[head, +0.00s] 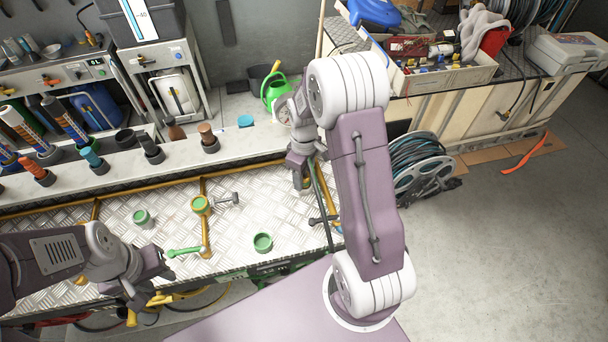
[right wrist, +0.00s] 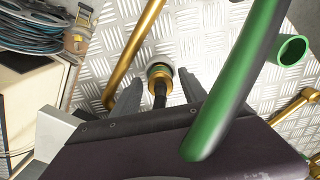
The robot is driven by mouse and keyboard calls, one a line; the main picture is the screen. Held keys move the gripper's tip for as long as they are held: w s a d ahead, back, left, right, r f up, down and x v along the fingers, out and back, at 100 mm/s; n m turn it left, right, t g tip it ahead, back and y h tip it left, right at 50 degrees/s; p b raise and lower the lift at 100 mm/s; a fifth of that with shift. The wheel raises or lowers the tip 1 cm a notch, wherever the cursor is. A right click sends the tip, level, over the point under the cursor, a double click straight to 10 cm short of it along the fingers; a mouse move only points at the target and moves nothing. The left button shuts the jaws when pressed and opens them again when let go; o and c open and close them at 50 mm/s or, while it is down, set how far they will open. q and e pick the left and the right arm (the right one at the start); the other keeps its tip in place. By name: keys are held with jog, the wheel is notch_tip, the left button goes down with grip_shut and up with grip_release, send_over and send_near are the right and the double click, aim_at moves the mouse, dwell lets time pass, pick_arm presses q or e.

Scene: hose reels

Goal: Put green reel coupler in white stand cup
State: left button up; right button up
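My right gripper (right wrist: 158,95) points down over the diamond-plate bench top. In the right wrist view its fingers are apart, on either side of a brass ring fitting (right wrist: 160,73) with a dark centre; contact is not visible. A green hose-like piece (right wrist: 228,95) crosses close to that camera. In the head view the arm partly hides this gripper (head: 302,178). My left gripper (head: 158,275) is near the bench's front edge, beside a green-handled lever (head: 185,252). Green cups (head: 141,217) (head: 263,242) stand on the bench. I cannot tell which piece is the coupler or the white cup.
A yellow pipe (head: 204,238) with a green-topped fitting (head: 201,204) crosses the bench. Nozzles (head: 207,138) line the back ledge. A hose reel (head: 418,165) is right of my right arm. Bare plate shows around the cups.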

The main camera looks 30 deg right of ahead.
notch_tip(320, 180, up, 12)
jog(key=shift+r, duration=0.15)
jog(key=s+a+f+m, duration=0.3)
jog(key=s, duration=0.3)
jog(key=s+a+f+m+t, duration=0.1)
jog(key=s+a+f+m, duration=0.2)
jog(key=s, duration=0.3)
jog(key=shift+s+a+f+m, duration=0.4)
jog(key=shift+a+f, duration=0.15)
jog(key=shift+a, duration=0.15)
